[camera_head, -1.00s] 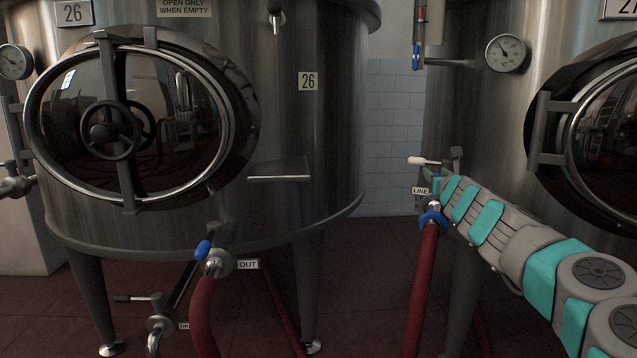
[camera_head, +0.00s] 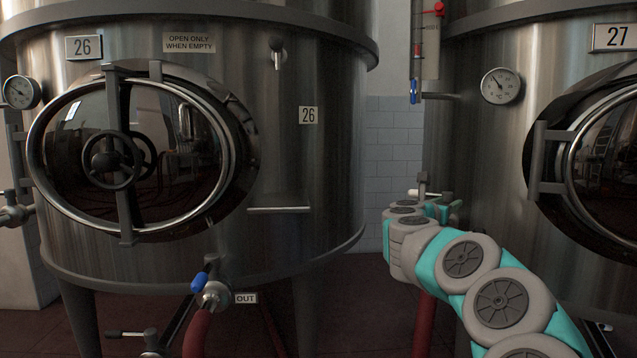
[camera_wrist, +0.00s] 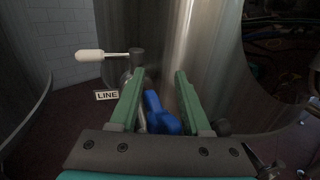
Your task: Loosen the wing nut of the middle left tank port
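In the wrist view a blue wing nut (camera_wrist: 160,118) shows between the two green fingers of my gripper (camera_wrist: 158,84), at the port with the LINE label (camera_wrist: 107,95). The fingers are open and stand on either side of it; I cannot tell whether they touch it. In the head view my gripper (camera_head: 443,209) is at the lower left of tank 27 (camera_head: 465,140), and my arm hides the LINE port. Another port, with a blue handle (camera_head: 199,283) and the OUT label (camera_head: 245,298), is low on tank 26 (camera_head: 330,180).
A white-handled valve lever (camera_wrist: 95,56) sticks out left, just beyond my fingers. A red hose (camera_head: 424,325) hangs below my arm. Another red hose (camera_head: 198,335) hangs from the OUT port. A tiled gap lies between the tanks.

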